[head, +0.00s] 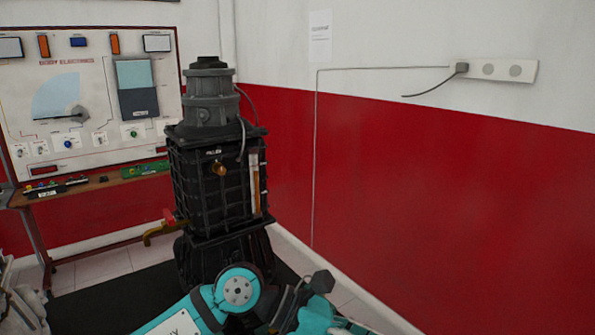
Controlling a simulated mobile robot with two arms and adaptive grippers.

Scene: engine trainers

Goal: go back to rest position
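Teal and black links of my own arm cross the bottom middle of the head view, with a round joint in front of the black machine's base. Some dark parts sit beside the teal links at the bottom, but I can make out no gripper fingers there. Neither my left nor my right gripper can be recognised in this view. I cannot tell from this frame which arm the links belong to or whether anything is held.
A tall black engine trainer (210,185) stands on a dark mat (110,305), close beyond my arm. A panel with dials (95,95) and a bench (95,188) are at left. A red and white wall (430,190) with a socket strip (510,71) closes the right side.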

